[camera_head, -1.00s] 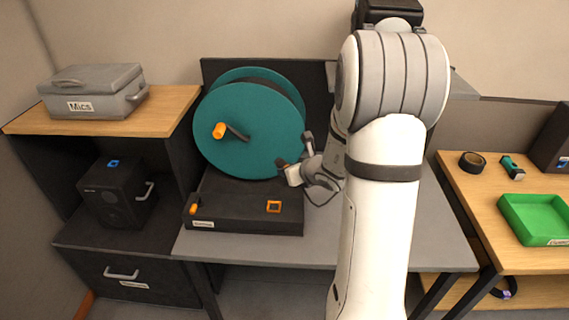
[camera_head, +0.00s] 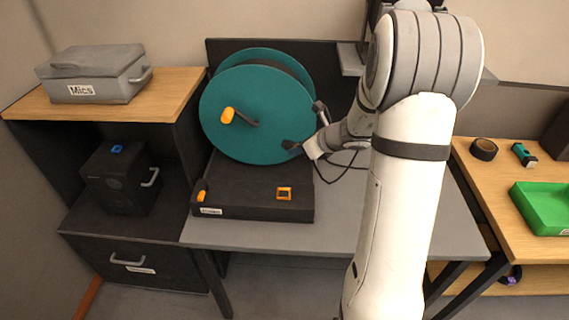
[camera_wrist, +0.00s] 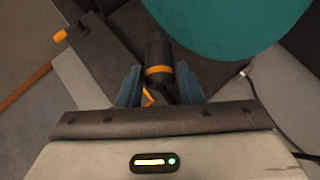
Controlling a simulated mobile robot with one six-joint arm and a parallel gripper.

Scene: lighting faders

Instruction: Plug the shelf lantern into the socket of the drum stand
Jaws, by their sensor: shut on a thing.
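My gripper (camera_head: 305,127) is beside the right edge of the teal drum, above the stand's base. In the wrist view its blue fingers (camera_wrist: 159,86) are shut on a black plug (camera_wrist: 157,51) with an orange band. The drum stand's black base (camera_head: 246,181) carries an orange square socket (camera_head: 284,193) on top, below and left of my gripper in the head view. In the wrist view a bit of orange (camera_wrist: 148,97), perhaps the socket frame, shows beside the plug and is partly hidden. The plug looks apart from the socket. A dark object (camera_head: 385,12), perhaps the lantern, is mostly hidden behind my arm.
The teal drum (camera_head: 250,140) with its orange crank (camera_head: 228,116) stands close to my gripper. An orange switch (camera_head: 201,193) sits at the base's left end. A dark cable (camera_head: 335,178) hangs by my wrist. The grey table (camera_head: 345,225) is clear in front.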

